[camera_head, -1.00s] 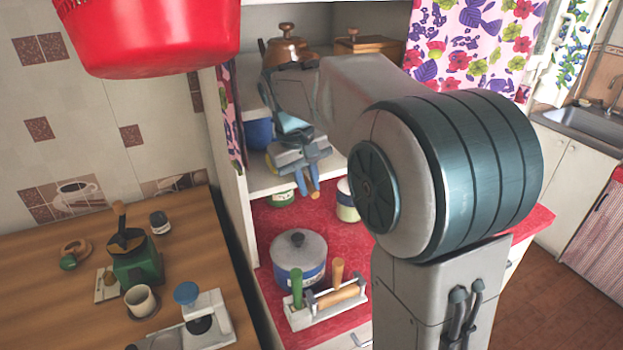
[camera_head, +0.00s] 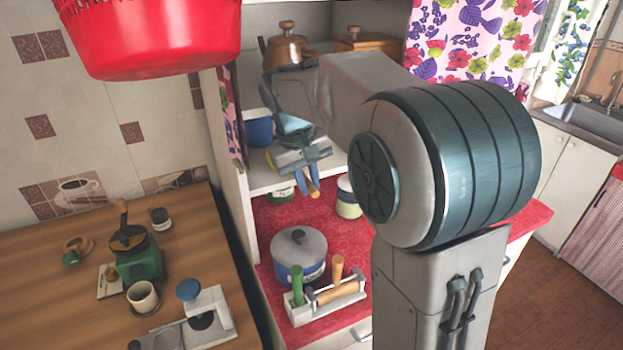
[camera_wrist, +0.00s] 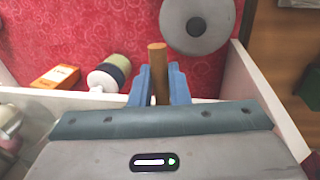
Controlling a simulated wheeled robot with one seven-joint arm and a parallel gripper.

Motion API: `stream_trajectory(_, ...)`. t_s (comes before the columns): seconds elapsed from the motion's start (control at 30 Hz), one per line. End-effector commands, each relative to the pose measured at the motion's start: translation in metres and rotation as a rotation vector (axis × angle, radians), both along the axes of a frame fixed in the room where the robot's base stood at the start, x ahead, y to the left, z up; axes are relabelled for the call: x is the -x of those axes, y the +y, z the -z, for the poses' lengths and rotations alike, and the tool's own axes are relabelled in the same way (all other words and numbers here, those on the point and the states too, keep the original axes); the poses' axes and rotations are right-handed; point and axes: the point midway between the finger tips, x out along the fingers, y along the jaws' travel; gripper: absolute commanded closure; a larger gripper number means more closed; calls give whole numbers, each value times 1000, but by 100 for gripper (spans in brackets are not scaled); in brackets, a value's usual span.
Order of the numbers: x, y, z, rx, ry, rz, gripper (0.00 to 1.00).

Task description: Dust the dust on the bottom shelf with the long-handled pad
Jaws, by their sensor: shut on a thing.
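My gripper (camera_wrist: 160,88) is shut on the wooden handle of the long-handled pad (camera_wrist: 157,58); its blue fingers stand on both sides of the handle. In the head view my gripper (camera_head: 311,184) hangs in front of the open cupboard shelves, with the orange-brown handle (camera_head: 314,190) at its fingertips. The pad end cannot be made out in either view. A red patterned surface (camera_head: 268,222) forms the lower level of the cupboard, and a white shelf (camera_head: 262,180) is above it. I cannot make out any dust.
A lidded blue-and-grey pot (camera_head: 300,258) stands on the red surface, behind a white rack (camera_head: 318,312) with green and wooden handles. A white-and-green canister (camera_head: 347,203) and an orange box (camera_wrist: 55,77) are nearby. A blue pot (camera_head: 257,128) stands higher at left.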

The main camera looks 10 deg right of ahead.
Motion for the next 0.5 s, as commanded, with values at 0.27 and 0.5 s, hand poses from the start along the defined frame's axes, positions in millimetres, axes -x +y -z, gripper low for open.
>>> stream_trajectory(0.27,0,1,-3,0,4,-2,100)
stream_trajectory(0.5,0,0,-15,-1,1,-1,100)
